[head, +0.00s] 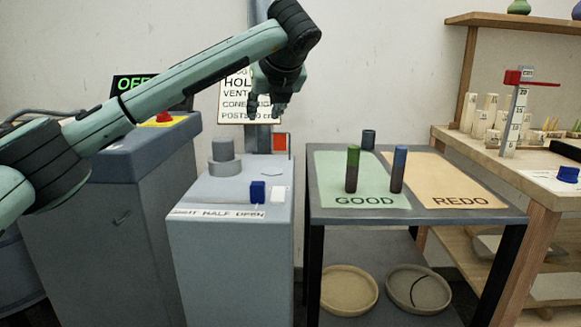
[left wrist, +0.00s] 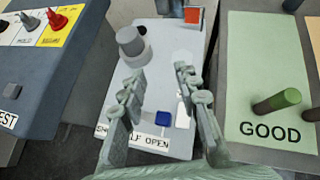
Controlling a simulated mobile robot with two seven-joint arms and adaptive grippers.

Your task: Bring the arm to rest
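My left arm (head: 200,72) reaches in from the left, raised above the grey pedestal (head: 190,275). My left gripper (head: 267,108) points down over the back of the pedestal, in front of the wall sign. In the left wrist view my left gripper (left wrist: 157,82) has its two fingers spread apart with nothing between them. The grey stepped cylinder (left wrist: 132,46) and the blue block (left wrist: 163,118) on the pedestal lie below the fingers, apart from them. My right gripper is in neither view.
A blue-grey cabinet (head: 110,235) stands left. A wooden workbench (head: 545,195) stands right. Air around the gripper is open.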

